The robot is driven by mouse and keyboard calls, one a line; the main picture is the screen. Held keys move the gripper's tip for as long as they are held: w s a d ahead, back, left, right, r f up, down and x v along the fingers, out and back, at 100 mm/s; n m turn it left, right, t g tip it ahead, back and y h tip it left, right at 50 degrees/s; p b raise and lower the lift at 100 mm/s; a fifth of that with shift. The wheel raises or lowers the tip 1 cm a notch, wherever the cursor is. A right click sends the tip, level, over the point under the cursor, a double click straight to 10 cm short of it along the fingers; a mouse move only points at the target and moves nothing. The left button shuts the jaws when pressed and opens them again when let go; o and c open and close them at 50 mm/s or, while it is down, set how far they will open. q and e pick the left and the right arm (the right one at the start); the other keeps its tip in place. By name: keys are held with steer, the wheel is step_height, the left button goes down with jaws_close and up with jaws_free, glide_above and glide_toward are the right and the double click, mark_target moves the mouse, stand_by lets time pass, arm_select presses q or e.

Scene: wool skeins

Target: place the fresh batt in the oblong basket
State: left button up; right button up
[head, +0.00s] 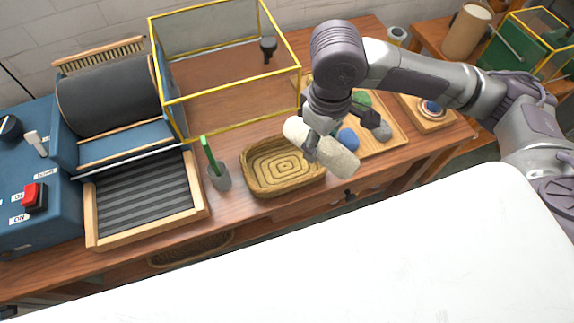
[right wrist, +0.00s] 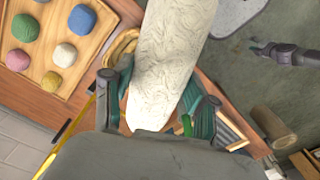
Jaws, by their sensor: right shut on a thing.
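The fresh batt is a cream, fluffy roll (head: 338,158) held above the table, tilted down to the right in the head view. My right gripper (head: 322,130) is shut around it; the batt also fills the middle of the right wrist view (right wrist: 172,50), between the fingers (right wrist: 160,95). The oblong basket (head: 285,187) is woven tan wicker on the table, just left of and below the batt. Its visible inside is empty. The batt's left end overlaps the basket's right back edge in the head view. My left gripper is not in view.
A wooden tray (head: 396,137) with wool balls lies right of the basket. A grey cup (head: 219,180) with a green-handled tool stands left. A yellow-framed clear box (head: 232,132) is behind. The blue drum machine (head: 108,100) is at far left. A white surface (head: 400,260) fills the front.

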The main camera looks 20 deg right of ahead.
steer(key=f+n+b, duration=0.1)
steer(key=n, duration=0.1)
steer(key=f+n, duration=0.1)
steer(key=f, duration=0.1)
steer(key=f+n+b, duration=0.1)
steer(key=n, duration=0.1)
steer(key=shift+s+a+f+n+b, duration=0.3)
steer(key=shift+s+a+f+b, duration=0.05)
steer(key=shift+s+f, duration=0.05)
step_height(320, 180, down, 3)
steer(key=s+a+n+b, duration=0.1)
steer(key=n+b, duration=0.1)
steer(key=n, duration=0.5)
glide_above(285, 166)
step_height(285, 166, down, 8)
steer(key=shift+r, duration=0.2)
steer(key=shift+s+f, duration=0.1)
steer(key=shift+f, duration=1.95)
steer(key=o, duration=0.9)
steer(key=shift+f, duration=0.1)
